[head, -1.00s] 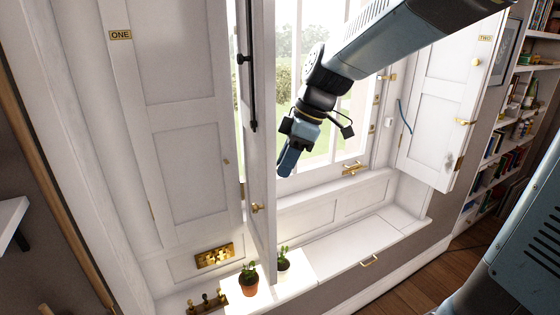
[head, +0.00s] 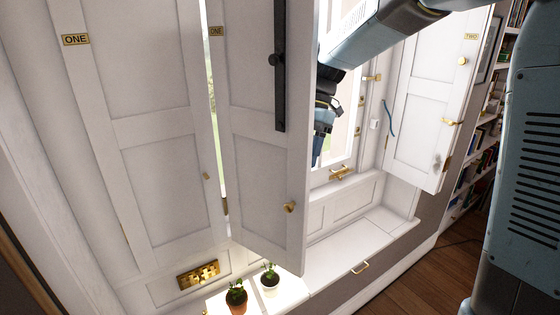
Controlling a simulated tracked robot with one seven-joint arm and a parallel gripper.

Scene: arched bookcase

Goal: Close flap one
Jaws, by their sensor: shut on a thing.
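Flap one (head: 250,160) is a white panelled shutter leaf with a small ONE plate (head: 216,30). It carries a black bar (head: 279,85) near its top and a brass knob (head: 290,207) low at its free edge. It stands at an angle, hinged at its left side, with a bright gap along that side. It covers part of the window. My gripper (head: 317,160) is at the flap's right edge, on the side away from the camera. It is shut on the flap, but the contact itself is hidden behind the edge.
Two potted plants, one terracotta (head: 237,304) and one white (head: 270,288), stand under the flap. The window seat (head: 350,240) is clear. Flap two (head: 425,110) stands open at right.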

